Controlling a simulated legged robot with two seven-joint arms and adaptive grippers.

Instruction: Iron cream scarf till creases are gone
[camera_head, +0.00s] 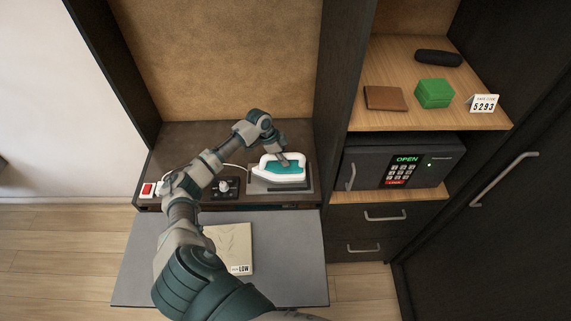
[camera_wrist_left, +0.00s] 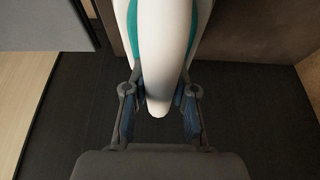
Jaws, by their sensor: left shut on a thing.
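The white and teal iron (camera_head: 283,174) rests on its dark stand at the back right of the vanity counter. My left gripper (camera_head: 284,160) is shut on the iron's handle. In the left wrist view the white handle of the iron (camera_wrist_left: 163,60) lies between the two fingers of the left gripper (camera_wrist_left: 160,105). The cream scarf (camera_head: 236,243) lies flat on the grey pull-out board (camera_head: 295,262), with a label reading LOW at its lower edge. My left arm hides part of it. Creases are too small to judge. My right gripper is out of view.
A dial box (camera_head: 226,188) and a red switch (camera_head: 147,189) sit on the counter left of the iron stand (camera_head: 262,187). A safe reading OPEN (camera_head: 405,163) stands right, below a shelf with a green box (camera_head: 434,93) and brown wallet (camera_head: 386,98). The board's right part is clear.

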